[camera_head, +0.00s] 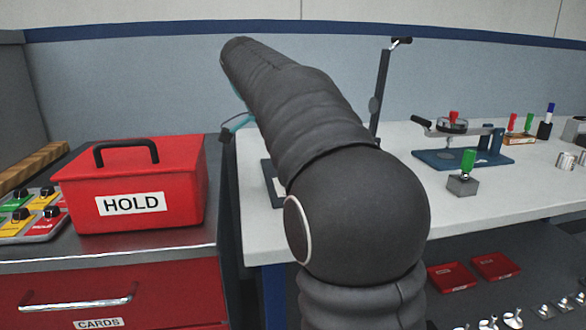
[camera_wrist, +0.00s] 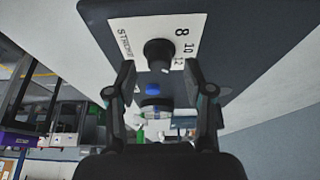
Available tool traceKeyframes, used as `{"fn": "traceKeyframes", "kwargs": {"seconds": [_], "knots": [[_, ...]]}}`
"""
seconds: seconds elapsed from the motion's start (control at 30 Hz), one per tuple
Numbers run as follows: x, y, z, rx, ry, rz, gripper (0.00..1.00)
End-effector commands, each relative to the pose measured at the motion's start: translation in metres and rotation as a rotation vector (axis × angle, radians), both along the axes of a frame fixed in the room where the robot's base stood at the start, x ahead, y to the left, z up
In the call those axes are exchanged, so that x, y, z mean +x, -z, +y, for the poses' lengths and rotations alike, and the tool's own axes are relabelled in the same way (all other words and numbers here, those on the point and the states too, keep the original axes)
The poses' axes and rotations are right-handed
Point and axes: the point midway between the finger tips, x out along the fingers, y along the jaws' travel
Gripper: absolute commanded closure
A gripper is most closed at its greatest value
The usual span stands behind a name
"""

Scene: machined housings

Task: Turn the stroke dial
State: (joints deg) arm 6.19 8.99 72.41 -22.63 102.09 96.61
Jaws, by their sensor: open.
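The stroke dial (camera_wrist: 158,53) is a dark round knob on a white label (camera_wrist: 123,29) reading STROKE, with the numbers 8, 10 and 12 beside it. The label sits on a dark panel (camera_wrist: 215,25) in the wrist view. My gripper (camera_wrist: 158,76) is open, with one finger on each side just below the dial in the picture. The dial appears between or just beyond the fingertips; contact cannot be told. A blue round part (camera_wrist: 153,89) shows below the dial. In the head view my arm fills the middle, and the gripper and dial cannot be made out.
A white bench (camera_head: 520,180) holds an upright dark post (camera_head: 382,90), a blue fixture (camera_head: 462,158) and a green-topped block (camera_head: 463,185). A red HOLD box (camera_head: 140,180) stands on the left cabinet. Red trays (camera_head: 495,266) lie on the shelf below.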

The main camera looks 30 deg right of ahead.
Motion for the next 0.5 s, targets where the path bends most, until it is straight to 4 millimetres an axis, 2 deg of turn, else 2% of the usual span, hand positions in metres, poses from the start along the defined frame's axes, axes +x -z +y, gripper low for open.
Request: {"fn": "traceKeyframes", "kwargs": {"seconds": [0.3, 0.5], "knots": [[0.006, -0.042, 0.016, -0.001, 0.000, -0.003, 0.48], [0.007, -0.055, 0.021, 0.000, 0.000, 0.000, 0.48]]}}
